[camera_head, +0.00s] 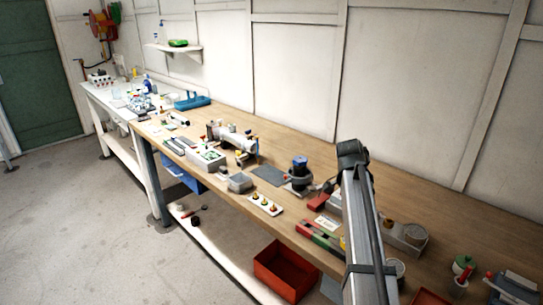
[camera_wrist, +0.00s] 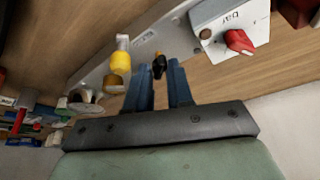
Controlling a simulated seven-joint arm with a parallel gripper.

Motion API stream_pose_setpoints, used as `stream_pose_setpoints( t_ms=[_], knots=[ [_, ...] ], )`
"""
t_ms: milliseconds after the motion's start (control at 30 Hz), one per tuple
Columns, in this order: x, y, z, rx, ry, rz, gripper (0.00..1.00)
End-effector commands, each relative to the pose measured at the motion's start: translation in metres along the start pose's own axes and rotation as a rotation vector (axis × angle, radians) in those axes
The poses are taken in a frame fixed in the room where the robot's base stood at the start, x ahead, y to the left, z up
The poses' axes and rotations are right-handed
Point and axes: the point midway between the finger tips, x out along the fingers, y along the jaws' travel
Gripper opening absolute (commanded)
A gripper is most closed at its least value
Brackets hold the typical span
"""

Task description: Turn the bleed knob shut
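I cannot tell whether either touches the knob. A yellow knob (camera_wrist: 119,62) with a pale stem is left of the fingers. A red knob (camera_wrist: 238,41) sits on a light box with printed lettering at the right. No readable label shows which is the bleed knob. In the head view, my arm's dark end hides my fingers.
A wooden bench (camera_head: 205,116) runs along the wall, crowded with equipment. A blue-topped device (camera_head: 299,171) and a small plate with several yellow knobs (camera_head: 265,205) stand left of my arm. A red bin (camera_head: 285,270) is below the bench's front edge.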

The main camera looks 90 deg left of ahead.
Motion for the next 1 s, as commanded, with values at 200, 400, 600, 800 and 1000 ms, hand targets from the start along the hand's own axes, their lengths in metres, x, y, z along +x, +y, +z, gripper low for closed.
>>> stream_pose_setpoints(
  t_ms=[200, 400, 600, 800, 1000],
  knots=[
    [0.000, 0.004, 0.000, -0.175, 0.000, -0.073, 0.20],
    [0.001, 0.005, 0.000, -0.331, 0.000, -0.137, 0.20],
    [-0.009, 0.007, -0.001, -0.435, 0.001, -0.180, 0.20],
    [-0.040, 0.011, -0.002, -0.432, 0.000, -0.179, 0.20],
    [-0.072, 0.017, -0.004, -0.431, 0.001, -0.179, 0.20]
  ],
)
